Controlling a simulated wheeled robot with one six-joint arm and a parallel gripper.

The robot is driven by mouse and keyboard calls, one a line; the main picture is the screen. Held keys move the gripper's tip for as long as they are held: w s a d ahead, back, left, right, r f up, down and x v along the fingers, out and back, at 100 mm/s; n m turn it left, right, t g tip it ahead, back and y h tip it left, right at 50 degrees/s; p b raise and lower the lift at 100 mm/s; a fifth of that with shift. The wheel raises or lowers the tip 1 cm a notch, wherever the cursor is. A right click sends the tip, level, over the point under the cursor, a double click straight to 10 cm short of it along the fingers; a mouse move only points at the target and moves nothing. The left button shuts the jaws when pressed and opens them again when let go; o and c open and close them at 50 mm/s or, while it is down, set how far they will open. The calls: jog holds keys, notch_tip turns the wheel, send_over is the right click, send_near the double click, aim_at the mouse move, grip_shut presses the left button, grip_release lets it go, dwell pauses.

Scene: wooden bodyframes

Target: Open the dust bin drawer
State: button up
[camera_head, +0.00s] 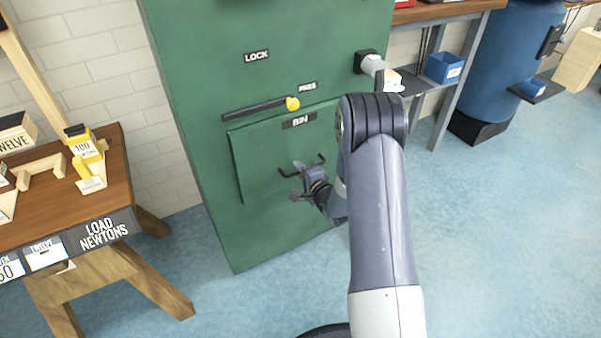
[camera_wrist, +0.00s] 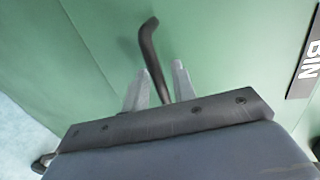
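The bin drawer (camera_head: 252,165) is a green panel low on the green cabinet, under a "BIN" label (camera_head: 299,121). Its front looks flush with the cabinet. A dark bar handle (camera_head: 284,173) stands out from it; in the wrist view the handle (camera_wrist: 149,42) has a bent end. My gripper (camera_head: 303,176) is at the handle. In the wrist view its two grey fingertips (camera_wrist: 160,70) are apart, one on either side of the bar, with a small gap showing. The lower part of the handle is hidden behind the gripper body.
A dark lever (camera_head: 255,109) with a yellow knob sits above the drawer, its knob by the "FREE" label (camera_head: 307,87); "LOCK" (camera_head: 256,57) is higher. A wooden table (camera_head: 120,190) stands at left. A shelf with a blue box (camera_head: 444,68) is at right. The blue floor at right is clear.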

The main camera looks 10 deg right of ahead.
grip_shut()
dwell(0.6)
